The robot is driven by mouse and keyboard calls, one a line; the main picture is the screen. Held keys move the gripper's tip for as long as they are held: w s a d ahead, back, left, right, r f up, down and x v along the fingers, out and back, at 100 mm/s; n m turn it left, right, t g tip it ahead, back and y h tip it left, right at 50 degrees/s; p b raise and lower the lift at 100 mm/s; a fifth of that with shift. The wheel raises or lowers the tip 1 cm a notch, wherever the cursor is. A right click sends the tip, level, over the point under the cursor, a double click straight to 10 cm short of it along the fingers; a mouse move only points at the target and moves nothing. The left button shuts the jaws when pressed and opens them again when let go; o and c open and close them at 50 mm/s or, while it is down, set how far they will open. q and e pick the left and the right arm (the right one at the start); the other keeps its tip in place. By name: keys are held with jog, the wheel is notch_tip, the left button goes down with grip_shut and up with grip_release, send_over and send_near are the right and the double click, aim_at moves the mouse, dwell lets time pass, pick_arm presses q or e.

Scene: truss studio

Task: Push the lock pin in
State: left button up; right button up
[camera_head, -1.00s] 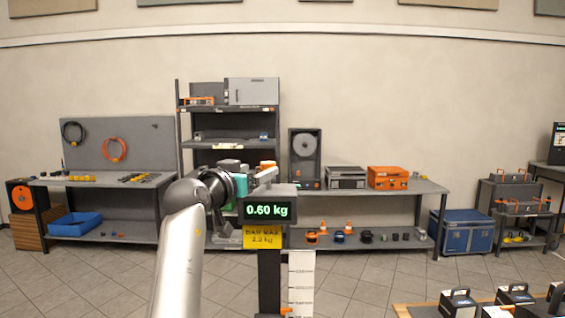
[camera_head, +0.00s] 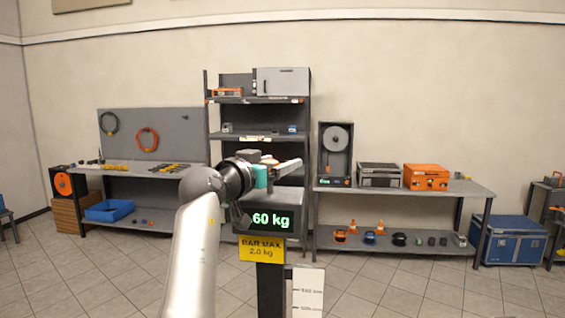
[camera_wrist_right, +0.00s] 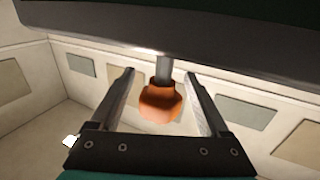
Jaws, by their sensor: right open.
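In the right wrist view, an orange knob (camera_wrist_right: 160,103) sits on a short grey pin (camera_wrist_right: 164,69) that comes out of the underside of a dark housing (camera_wrist_right: 210,35). My right gripper (camera_wrist_right: 160,75) is open, with one finger on each side of the pin and knob and a gap on both sides. In the head view, my right gripper (camera_head: 285,164) is at the top of a dark stand, by the display (camera_head: 268,220), which reads about .60 kg with its left end covered by my arm. The knob cannot be made out clearly there. My left gripper is not in view.
A yellow sign (camera_head: 262,250) reading "BAR MAX 2.0 kg" and a white scale strip (camera_head: 307,292) are on the stand. Behind are a shelf rack (camera_head: 300,130), a workbench with an orange case (camera_head: 426,177), and a blue chest (camera_head: 514,240).

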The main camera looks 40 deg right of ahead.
jog(key=shift+a, duration=0.15)
jog(key=shift+c, duration=0.7)
grip_shut()
dwell(0.6)
